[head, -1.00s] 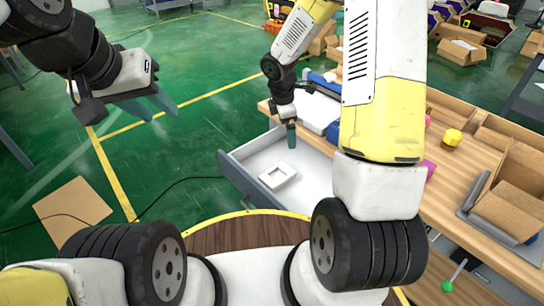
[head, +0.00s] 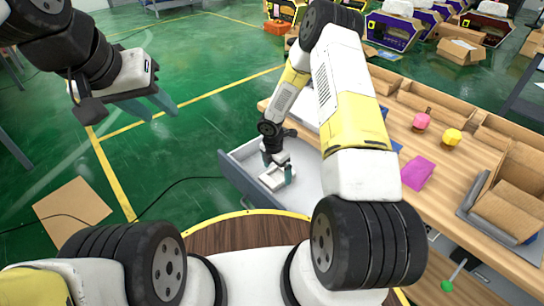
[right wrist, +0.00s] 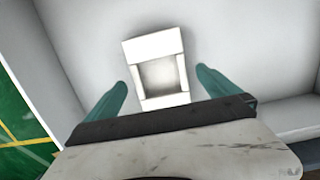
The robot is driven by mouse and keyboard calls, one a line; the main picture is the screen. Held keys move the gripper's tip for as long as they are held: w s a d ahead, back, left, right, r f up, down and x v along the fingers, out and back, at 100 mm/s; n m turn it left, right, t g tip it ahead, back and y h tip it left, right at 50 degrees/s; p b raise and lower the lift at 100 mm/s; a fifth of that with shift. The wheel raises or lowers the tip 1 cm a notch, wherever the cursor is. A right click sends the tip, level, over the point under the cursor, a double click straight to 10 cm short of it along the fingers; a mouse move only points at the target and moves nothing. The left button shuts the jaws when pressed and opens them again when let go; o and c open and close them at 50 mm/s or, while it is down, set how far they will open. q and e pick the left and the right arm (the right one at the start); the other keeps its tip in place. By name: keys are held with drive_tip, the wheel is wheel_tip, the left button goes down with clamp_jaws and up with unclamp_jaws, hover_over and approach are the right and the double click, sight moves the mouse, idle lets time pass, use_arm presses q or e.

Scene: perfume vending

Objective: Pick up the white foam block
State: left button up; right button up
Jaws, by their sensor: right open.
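The white foam block (head: 273,181), a rectangle with a square recess, lies in the open drawer (head: 312,191) below the tabletop. It also shows in the right wrist view (right wrist: 155,68), between and a little beyond my fingertips. My right gripper (head: 278,168) is in the drawer over the block, its teal fingers open and apart from each other; in the right wrist view (right wrist: 160,80) they stand on either side of the block's near part.
The wooden table (head: 440,200) holds a pink bottle (head: 421,121), a yellow bottle (head: 452,137), a magenta box (head: 418,173) and cardboard trays. A flat cardboard sheet (head: 72,210) lies on the floor at left.

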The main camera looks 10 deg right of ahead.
drive_tip(key=shift+f, duration=0.7)
drive_tip(key=c, duration=1.4)
drive_tip(key=shift+o, duration=0.2)
drive_tip(key=shift+r, duration=0.1)
